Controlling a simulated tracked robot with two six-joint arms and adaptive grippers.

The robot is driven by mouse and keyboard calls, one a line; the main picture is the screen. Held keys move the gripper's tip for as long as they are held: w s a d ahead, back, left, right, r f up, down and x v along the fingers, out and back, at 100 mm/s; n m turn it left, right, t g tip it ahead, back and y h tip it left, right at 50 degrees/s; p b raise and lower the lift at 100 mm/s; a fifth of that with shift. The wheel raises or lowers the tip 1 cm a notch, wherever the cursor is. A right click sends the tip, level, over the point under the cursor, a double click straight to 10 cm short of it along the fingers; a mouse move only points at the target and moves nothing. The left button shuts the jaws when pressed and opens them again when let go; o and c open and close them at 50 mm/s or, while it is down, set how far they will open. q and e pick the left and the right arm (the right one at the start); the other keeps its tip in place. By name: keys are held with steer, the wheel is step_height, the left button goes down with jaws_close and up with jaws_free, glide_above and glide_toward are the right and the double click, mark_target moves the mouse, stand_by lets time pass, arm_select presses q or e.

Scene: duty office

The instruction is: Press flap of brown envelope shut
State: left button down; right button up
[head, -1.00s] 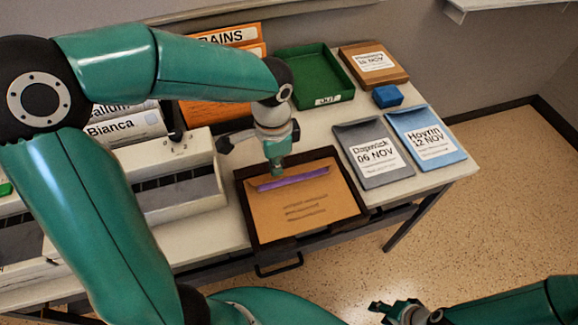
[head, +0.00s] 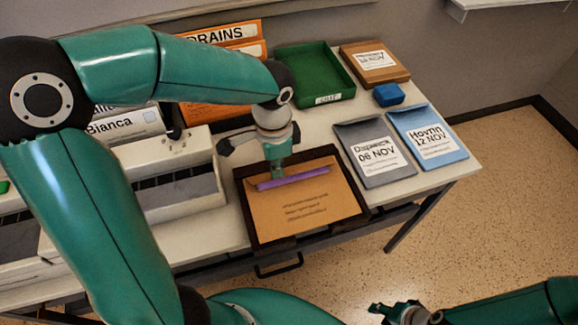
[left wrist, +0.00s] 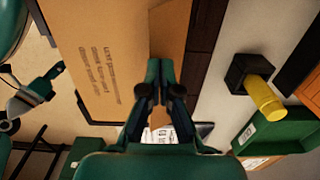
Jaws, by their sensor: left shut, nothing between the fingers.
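The brown envelope (head: 300,210) lies in a dark shallow tray (head: 259,226) on the white table, printed lines facing up. A purple strip (head: 300,178) runs across its upper part, near the flap edge. My left gripper (head: 277,172) is shut and empty, pointing down with its tips at the strip's left half; I cannot tell whether they touch. In the left wrist view, the shut fingers (left wrist: 160,68) are over the envelope (left wrist: 110,55), and the strip is not visible. My right gripper (head: 384,309) is low at the front, off the table; its jaw state is unclear.
Grey (head: 373,167) and blue (head: 442,150) dated envelopes lie right of the tray. Behind are a green tray (head: 290,66), a blue block (head: 388,95) and a brown package (head: 397,74). A pale slotted unit (head: 180,200) stands left. The wrist view shows a yellow cylinder (left wrist: 265,97).

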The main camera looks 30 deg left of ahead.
arm_select(q)
steer(key=shift+f+b, duration=1.1)
steer(key=shift+f, duration=0.4)
steer(key=shift+r, duration=0.1)
steer(key=shift+r+p, duration=3.8)
steer(key=shift+r, duration=0.65)
